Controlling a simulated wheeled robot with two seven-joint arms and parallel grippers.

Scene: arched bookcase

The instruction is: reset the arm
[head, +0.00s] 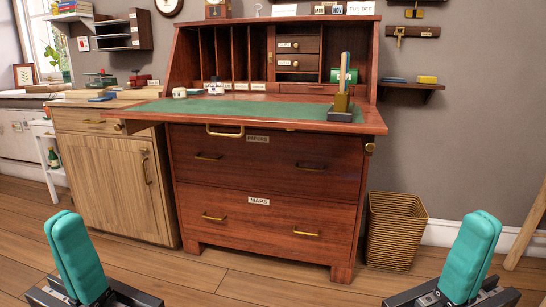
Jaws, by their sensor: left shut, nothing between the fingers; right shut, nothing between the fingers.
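My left gripper (76,258) is at the bottom left, with teal fingers pressed together and nothing between them. My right gripper (470,258) is at the bottom right, also shut and empty. Both are in front of a dark red wooden desk (262,180) and apart from it, with open floor between them. The desk's fold-down top (250,112) is lowered, showing a green surface. Its drawers labelled PAPERS and MAPS look shut.
A light wood cabinet (108,170) stands left of the desk. A wicker basket (393,232) stands on the floor at its right. A holder with upright items (341,108) and a small white cup (179,93) are on the desk. Wood floor (265,285) is clear in front.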

